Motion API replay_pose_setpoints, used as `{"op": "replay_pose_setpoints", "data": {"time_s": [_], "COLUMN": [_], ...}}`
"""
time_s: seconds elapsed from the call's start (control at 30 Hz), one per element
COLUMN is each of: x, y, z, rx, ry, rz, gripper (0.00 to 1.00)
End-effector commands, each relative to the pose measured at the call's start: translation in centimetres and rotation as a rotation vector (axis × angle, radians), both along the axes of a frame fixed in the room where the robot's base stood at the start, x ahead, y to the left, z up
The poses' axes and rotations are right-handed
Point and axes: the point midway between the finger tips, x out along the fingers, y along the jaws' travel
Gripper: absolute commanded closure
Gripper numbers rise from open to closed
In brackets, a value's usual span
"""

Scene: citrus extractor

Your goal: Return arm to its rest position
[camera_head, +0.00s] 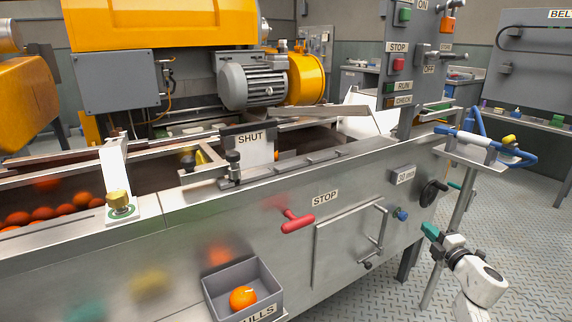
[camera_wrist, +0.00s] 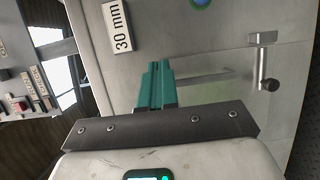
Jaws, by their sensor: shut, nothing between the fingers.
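My gripper (camera_head: 432,232) is at the lower right in the head view, in front of the machine's steel side. Its teal fingers also show in the wrist view (camera_wrist: 154,88), closed together with nothing between them. The fingers point toward the steel panel, near the "30 mm" plate (camera_wrist: 118,27) and the crank handle (camera_wrist: 266,68). I cannot tell the exact gap to the panel. My white arm link rises from the lower right edge in the head view.
The steel machine carries a red STOP handle (camera_head: 297,222), a door with a bar handle (camera_head: 372,235) and a black handwheel (camera_head: 432,193). A grey bin (camera_head: 215,302) holds an orange (camera_head: 243,298). A stand (camera_head: 468,155) bears a blue-handled tool. Floor (camera_head: 520,235) at right is clear.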

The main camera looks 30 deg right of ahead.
Motion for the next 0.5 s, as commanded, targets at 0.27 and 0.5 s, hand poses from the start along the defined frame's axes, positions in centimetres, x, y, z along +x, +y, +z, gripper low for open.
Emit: {"op": "replay_pose_setpoints", "data": {"time_s": [0.27, 0.5], "x": [0.5, -1.2], "y": [1.7, 6.8], "z": [-0.3, -2.6], "rx": [0.070, 0.358], "ry": [-0.045, -0.132], "rz": [-0.097, -0.364], "gripper": [1.00, 1.00]}}
